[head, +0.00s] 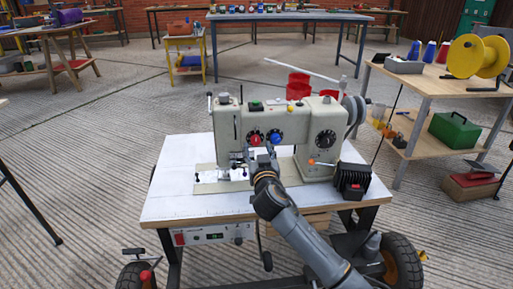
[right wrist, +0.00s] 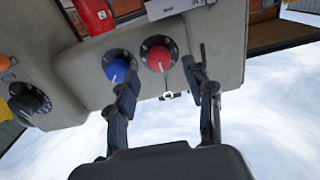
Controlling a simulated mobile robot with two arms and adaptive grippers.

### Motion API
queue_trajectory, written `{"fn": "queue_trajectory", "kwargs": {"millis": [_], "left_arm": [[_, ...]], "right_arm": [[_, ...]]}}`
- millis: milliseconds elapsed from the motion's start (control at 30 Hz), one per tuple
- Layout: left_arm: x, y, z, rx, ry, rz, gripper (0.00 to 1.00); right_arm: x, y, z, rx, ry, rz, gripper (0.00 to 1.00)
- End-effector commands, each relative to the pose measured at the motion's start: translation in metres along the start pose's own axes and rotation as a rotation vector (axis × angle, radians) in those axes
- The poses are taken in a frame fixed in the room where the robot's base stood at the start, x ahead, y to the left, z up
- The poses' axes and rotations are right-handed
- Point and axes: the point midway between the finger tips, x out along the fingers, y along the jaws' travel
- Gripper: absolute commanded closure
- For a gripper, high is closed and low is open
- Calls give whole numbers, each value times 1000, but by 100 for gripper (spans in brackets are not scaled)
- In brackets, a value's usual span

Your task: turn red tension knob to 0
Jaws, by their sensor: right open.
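The sewing machine (head: 228,128) stands on a white-topped table. On its front the red tension knob (head: 255,139) sits left of a blue knob (head: 275,138). In the right wrist view, which is turned over, the red knob (right wrist: 159,57) is right of the blue knob (right wrist: 116,68). Each has a dark numbered dial, too small to read. My right gripper (head: 264,160) is open just in front of the machine. In the wrist view its fingers (right wrist: 160,72) stand either side of the red knob, apart from it; the left finger partly overlaps the blue knob. My left gripper is out of view.
A black dial (head: 326,139) and an orange-tipped lever (head: 312,162) are right of the knobs. A black ribbed box (head: 352,177) sits at the table's right end. The white tabletop (head: 180,170) is clear at left. A wooden bench (head: 430,84) stands at right.

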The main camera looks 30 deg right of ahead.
Motion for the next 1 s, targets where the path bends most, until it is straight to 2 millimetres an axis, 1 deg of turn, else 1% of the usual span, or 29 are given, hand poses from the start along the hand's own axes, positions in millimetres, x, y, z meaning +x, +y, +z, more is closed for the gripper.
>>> {"fn": "queue_trajectory", "kwargs": {"millis": [33, 100, 233, 400, 633, 667, 700, 767, 800, 900, 1000], "left_arm": [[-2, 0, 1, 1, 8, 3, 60], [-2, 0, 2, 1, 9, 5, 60], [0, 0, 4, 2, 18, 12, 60], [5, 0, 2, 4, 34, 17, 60], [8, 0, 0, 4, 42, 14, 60], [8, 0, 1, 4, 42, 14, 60], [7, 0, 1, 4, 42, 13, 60], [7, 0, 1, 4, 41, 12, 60], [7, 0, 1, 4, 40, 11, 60], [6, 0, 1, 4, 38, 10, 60], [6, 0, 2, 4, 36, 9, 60]], "right_arm": [[9, 1, 1, -1, 2, 2, 48], [18, 0, 2, -1, 0, 1, 48], [30, 0, 1, -1, 1, 1, 48], [36, 0, 0, 0, -1, 0, 48], [36, 0, 0, 0, -1, 0, 48], [36, 0, 0, 0, -1, 0, 54], [36, 0, 0, 0, -1, 0, 62], [36, 0, 0, 0, -1, 0, 75], [36, 0, 0, 0, -1, 0, 83], [36, 0, 0, 0, -1, 0, 100], [36, 0, 0, -1, -1, 1, 100]]}}
